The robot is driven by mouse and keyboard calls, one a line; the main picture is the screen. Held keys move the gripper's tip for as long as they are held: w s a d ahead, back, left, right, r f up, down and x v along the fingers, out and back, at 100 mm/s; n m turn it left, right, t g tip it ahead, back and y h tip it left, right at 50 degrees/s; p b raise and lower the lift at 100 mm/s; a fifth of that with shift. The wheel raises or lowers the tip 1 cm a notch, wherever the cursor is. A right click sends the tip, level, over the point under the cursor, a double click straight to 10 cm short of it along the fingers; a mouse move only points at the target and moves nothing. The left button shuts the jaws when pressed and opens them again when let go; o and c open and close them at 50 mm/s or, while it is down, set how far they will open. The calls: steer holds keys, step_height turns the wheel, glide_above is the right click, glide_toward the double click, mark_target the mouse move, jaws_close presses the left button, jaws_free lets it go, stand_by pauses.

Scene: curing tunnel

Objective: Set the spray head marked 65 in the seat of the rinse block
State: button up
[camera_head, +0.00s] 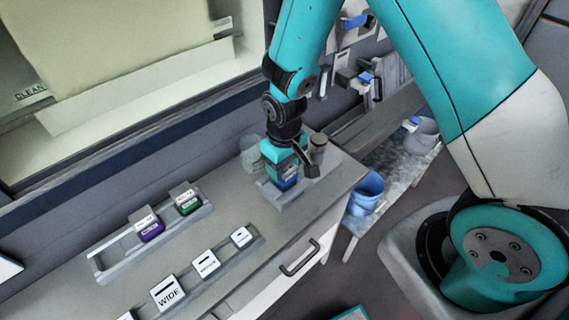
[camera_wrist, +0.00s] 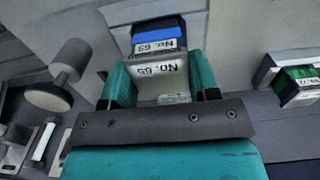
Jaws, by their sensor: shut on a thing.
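The spray head marked 65 (camera_wrist: 160,40) has a blue body and a pale face, both labelled "No. 65", upside down in the wrist view. My gripper (camera_wrist: 160,84) is shut on it, one teal finger on each side. In the head view my gripper (camera_head: 285,160) points down at the bench, with the blue of the spray head (camera_head: 287,184) just below it. A grey block (camera_head: 290,200), seemingly the rinse block, lies directly under the head. The gripper and head hide its seat, so I cannot tell whether the head is fully down in it.
A rack (camera_head: 112,272) at left holds a purple spray head (camera_head: 150,231) and a green one (camera_head: 188,205). A front rack (camera_head: 220,272) holds white cards, one reading "WIDE". A clear jar (camera_head: 251,158) and a grey post (camera_head: 318,148) stand close beside my gripper. A blue bucket (camera_head: 366,192) is right of the bench.

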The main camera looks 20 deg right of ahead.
steer(key=shift+f+b, duration=0.3)
steer(key=shift+f, duration=0.1)
steer(key=o, duration=1.1)
